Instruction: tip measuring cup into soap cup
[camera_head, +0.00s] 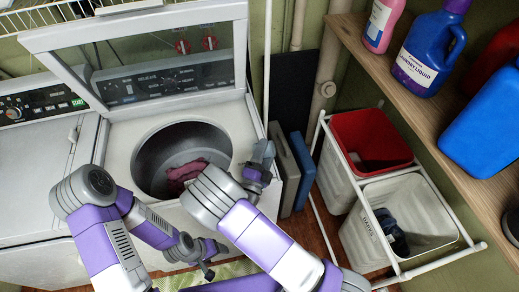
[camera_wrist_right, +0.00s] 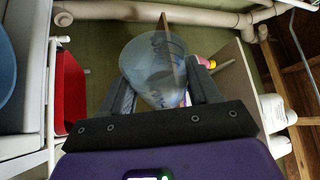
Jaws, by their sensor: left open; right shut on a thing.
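The measuring cup (camera_wrist_right: 150,68) is a clear, bluish cup in the right wrist view. My right gripper (camera_wrist_right: 160,88) is shut on it, with a dark finger on each side. In the head view, my right gripper (camera_head: 262,160) is over the front right edge of the washer's opening, and the cup cannot be made out there. My left gripper (camera_head: 207,270) is open, low in front of the washer (camera_head: 112,160) and apart from the right one. I cannot pick out the soap cup in either view.
The washer's lid is up and a dark pink cloth (camera_head: 185,173) lies in its drum. A rack with a red bin (camera_head: 350,130) and a white bin (camera_head: 425,205) stands right. A wooden shelf (camera_head: 425,115) holds a pink bottle (camera_head: 382,25) and several jugs. Flat panels lean beside the washer.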

